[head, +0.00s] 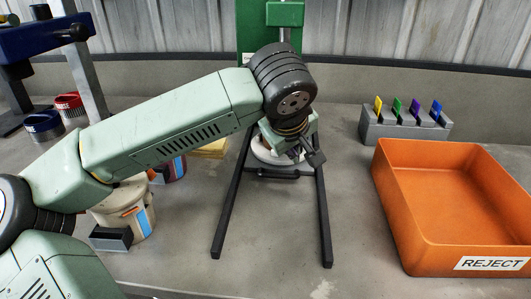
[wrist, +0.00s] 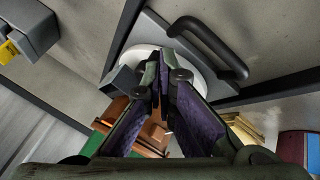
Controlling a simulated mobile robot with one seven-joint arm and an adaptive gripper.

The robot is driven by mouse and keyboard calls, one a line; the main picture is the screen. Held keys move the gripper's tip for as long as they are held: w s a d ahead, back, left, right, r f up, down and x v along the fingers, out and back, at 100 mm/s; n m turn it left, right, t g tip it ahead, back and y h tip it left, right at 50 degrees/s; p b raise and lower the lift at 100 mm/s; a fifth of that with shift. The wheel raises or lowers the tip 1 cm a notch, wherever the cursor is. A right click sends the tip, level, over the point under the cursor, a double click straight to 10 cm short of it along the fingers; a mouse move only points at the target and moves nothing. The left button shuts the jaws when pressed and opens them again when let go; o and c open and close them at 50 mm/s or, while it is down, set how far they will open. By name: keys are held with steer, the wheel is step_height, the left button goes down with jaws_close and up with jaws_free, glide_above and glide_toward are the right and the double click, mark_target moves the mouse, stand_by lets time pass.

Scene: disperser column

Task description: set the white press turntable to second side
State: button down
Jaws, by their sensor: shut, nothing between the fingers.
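The white press turntable (head: 262,152) shows as a pale round edge under my arm, between two black rails at the foot of the green press. My wrist hides most of it. In the wrist view the white disc (wrist: 139,54) lies behind my fingers, with a black bar handle (wrist: 212,48) beside it. My gripper (head: 314,157) is over the turntable's right side in the head view. In the wrist view my gripper (wrist: 164,58) is shut and empty, its tips in front of the disc. I cannot tell if they touch it. Which side is set cannot be seen.
An orange REJECT bin (head: 445,225) stands at the right. A grey rack (head: 405,128) with coloured tabs is behind it. Tubs (head: 127,212) stand at the left beneath my arm. A blue press (head: 40,38) is at the back left. The front middle bench is clear.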

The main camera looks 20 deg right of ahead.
steer(key=shift+d+b, duration=0.3)
steer(key=shift+d, duration=0.2)
steer(key=shift+s+d, duration=0.1)
stand_by(0.6)
